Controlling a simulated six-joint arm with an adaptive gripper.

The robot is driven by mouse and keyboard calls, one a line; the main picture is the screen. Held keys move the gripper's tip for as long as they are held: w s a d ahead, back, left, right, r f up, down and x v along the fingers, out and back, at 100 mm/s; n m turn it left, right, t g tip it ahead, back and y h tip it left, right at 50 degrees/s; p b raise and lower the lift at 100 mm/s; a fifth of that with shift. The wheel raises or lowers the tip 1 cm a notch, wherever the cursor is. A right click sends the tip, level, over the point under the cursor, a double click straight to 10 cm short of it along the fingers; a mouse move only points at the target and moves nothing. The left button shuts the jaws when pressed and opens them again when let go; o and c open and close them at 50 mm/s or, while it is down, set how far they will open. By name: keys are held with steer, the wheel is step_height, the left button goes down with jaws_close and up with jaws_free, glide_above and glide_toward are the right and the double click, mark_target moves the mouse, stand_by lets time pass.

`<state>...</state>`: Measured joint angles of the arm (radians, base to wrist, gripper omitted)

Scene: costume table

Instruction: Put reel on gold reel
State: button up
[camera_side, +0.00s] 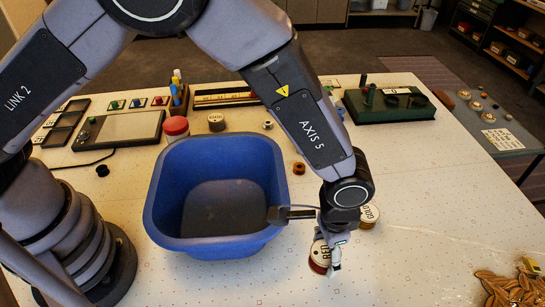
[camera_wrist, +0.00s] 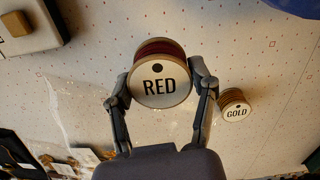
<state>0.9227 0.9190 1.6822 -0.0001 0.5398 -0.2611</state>
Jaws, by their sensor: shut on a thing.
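The red reel (camera_wrist: 160,85), with a white face marked RED and red thread around its core, is between the two fingers of my gripper (camera_wrist: 160,92) in the wrist view. My gripper is shut on it. In the side view the held reel (camera_side: 320,258) hangs under my gripper (camera_side: 326,246), right of the blue tub. The wrist view shows it much larger than the gold reel, so it appears raised. The gold reel (camera_side: 369,214), marked GOLD, stands on the table behind and right of it, partly behind my wrist. It also shows at right in the wrist view (camera_wrist: 234,105).
A blue tub (camera_side: 165,205) stands close left of my gripper. A green box (camera_side: 395,105) is at the back right. Small spools (camera_side: 299,169) lie behind the tub. Brown braided pieces (camera_side: 505,290) lie at the front right. The table right of the gold reel is clear.

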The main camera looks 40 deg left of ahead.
steer(key=w+a+r, duration=0.7)
steer(key=w+r, duration=0.1)
steer(key=r, duration=0.1)
glide_above(368, 212)
steer(key=f, duration=0.8)
steer(key=shift+s+a+f, duration=0.25)
steer(key=shift+s+a, duration=0.1)
steer(key=shift+a, duration=0.05)
steer(key=shift+w+d+f, duration=0.35)
steer(key=shift+f, duration=1.8)
steer(key=shift+f, duration=0.1)
steer(key=o, duration=1.2)
steer(key=shift+c, duration=0.2)
